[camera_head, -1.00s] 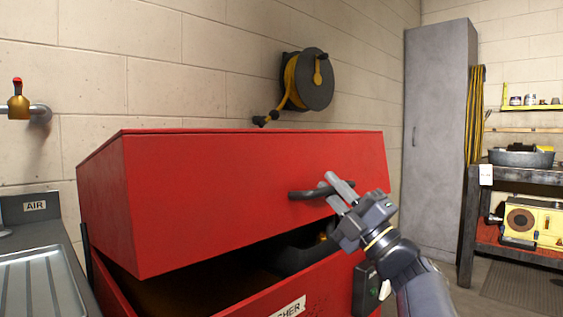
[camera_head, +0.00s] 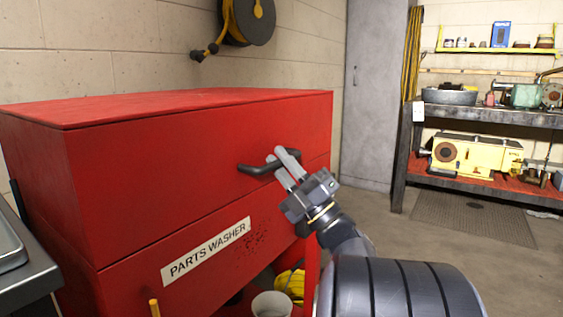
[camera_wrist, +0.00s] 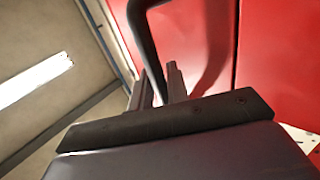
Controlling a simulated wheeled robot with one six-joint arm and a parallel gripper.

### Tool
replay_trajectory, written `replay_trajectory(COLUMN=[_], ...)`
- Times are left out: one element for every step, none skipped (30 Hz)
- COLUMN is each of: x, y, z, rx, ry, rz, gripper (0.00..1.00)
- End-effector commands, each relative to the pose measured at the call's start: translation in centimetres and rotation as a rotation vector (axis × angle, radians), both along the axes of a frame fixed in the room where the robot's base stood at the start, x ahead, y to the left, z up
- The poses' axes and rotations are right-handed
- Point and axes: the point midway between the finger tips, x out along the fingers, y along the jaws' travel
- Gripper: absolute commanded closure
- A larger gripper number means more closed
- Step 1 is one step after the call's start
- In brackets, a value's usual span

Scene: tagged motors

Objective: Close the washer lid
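The red parts washer (camera_head: 150,270) fills the left of the head view. Its red lid (camera_head: 180,150) is down, and only a thin seam shows between lid and body. The dark bar handle (camera_head: 252,169) is on the lid's front face. My gripper (camera_head: 281,157) is at the right end of this handle, with its fingers on either side of the bar. In the wrist view the handle (camera_wrist: 146,42) runs down between the two fingers (camera_wrist: 160,88). The fingers look closed on it, though the contact itself is partly hidden.
A metal sink (camera_head: 10,245) stands left of the washer. A hose reel (camera_head: 248,18) hangs on the wall behind. A grey cabinet (camera_head: 370,100) and a workbench (camera_head: 470,110) stand at the right back. The floor before the workbench is mostly clear.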

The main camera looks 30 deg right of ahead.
Motion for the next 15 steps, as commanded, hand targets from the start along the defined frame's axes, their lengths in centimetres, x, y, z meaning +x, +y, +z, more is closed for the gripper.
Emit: replay_trajectory(x=[0.24, 0.25, 0.24, 0.25, 0.24, 0.23, 0.22, 0.21, 0.2, 0.19, 0.18, 0.17, 0.14, 0.08, -0.07], y=[-0.06, -0.06, -0.06, -0.07, -0.06, -0.05, -0.06, -0.05, -0.04, -0.04, -0.03, -0.04, -0.05, -0.09, -0.18], z=[-1.05, -1.05, -1.02, -1.0, -0.96, -0.91, -0.87, -0.82, -0.77, -0.73, -0.7, -0.67, -0.67, -0.71, -0.83], rx=[0.007, 0.007, 0.007, 0.007, 0.007, 0.006, 0.007, 0.007, 0.007, 0.006, 0.006, 0.006, 0.006, 0.006, 0.006], ry=[0.021, 0.021, 0.02, 0.02, 0.019, 0.019, 0.018, 0.017, 0.016, 0.015, 0.015, 0.015, 0.015, 0.014, 0.014], rz=[0.001, 0.001, 0.001, 0.001, 0.001, 0.001, 0.001, 0.001, 0.001, 0.001, 0.001, 0.001, 0.001, 0.0, -0.001], gripper=[0.81, 0.79, 0.76, 0.73, 0.71, 0.68, 0.68, 0.68, 0.68, 0.68, 0.68, 0.68, 0.68, 0.68, 0.68])
